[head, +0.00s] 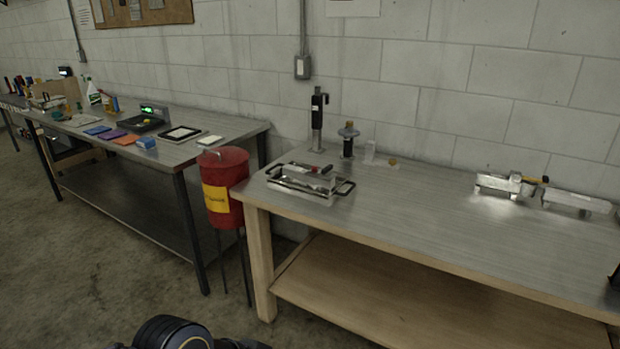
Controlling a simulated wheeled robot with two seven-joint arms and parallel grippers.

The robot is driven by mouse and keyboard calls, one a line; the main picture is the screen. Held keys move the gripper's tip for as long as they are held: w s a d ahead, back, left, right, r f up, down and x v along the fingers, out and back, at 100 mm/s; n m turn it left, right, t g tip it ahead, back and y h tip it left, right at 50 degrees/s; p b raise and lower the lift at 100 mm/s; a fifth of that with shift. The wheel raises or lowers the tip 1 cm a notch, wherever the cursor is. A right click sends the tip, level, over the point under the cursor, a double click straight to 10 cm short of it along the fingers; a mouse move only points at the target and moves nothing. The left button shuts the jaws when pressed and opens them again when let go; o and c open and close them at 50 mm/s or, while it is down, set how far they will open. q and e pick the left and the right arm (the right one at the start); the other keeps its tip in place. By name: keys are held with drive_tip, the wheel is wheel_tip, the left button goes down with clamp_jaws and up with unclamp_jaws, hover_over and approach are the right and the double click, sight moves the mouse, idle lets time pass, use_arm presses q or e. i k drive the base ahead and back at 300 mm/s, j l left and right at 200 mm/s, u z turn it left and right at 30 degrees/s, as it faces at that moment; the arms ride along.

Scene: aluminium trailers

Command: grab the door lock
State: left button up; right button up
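I cannot tell for sure which thing is the door lock. A silvery metal piece (497,183) with a yellow and black lever (535,180) lies on the right workbench (430,220), near the wall. A second silvery metal block (577,202) lies just right of it. A metal tray-like piece with black handles (310,184) lies at the bench's left end, with a small red part on top. Neither gripper shows; only a dark rounded part of my own body shows at the bottom edge.
A red canister (222,185) with a yellow label stands between the benches. A black upright tool (318,118) and a smaller post (348,140) stand at the back. The left bench (178,152) holds several items. The right bench's middle is clear.

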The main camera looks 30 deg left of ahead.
sight(323, 182)
drive_tip(key=i+j+u, duration=0.15)
drive_tip(key=i+j, duration=0.55)
drive_tip(key=j, duration=0.4)
drive_tip(key=i+j+u, duration=0.15)
drive_tip(key=i+j, duration=0.6)
drive_tip(key=j, duration=0.3)
drive_tip(key=i+j+u, duration=0.2)
drive_tip(key=i+j, duration=0.6)
drive_tip(key=j, duration=0.15)
